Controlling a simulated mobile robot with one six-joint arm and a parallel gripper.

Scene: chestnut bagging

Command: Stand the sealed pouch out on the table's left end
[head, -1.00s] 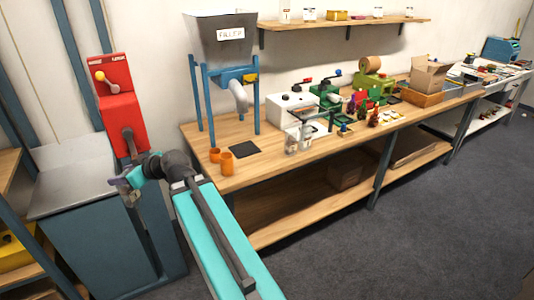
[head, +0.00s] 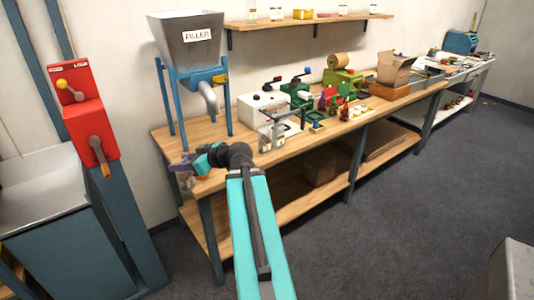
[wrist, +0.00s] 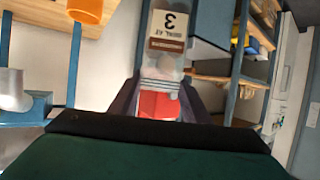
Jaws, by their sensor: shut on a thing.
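My gripper (head: 182,165) is over the front left corner of the wooden table (head: 170,136), below the filler. In the wrist view its dark fingers (wrist: 158,108) are shut on a clear pouch (wrist: 168,60). The pouch has a white and brown label with a 3, upside down in that view. In the head view the pouch (head: 187,181) shows only as a small pale patch under the fingers. I cannot tell there whether it touches the table.
The filler (head: 190,45) stands on blue legs at the table's left end. An orange cup (wrist: 86,9) is at the wrist view's top edge. The red machine (head: 90,120) is to the left.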

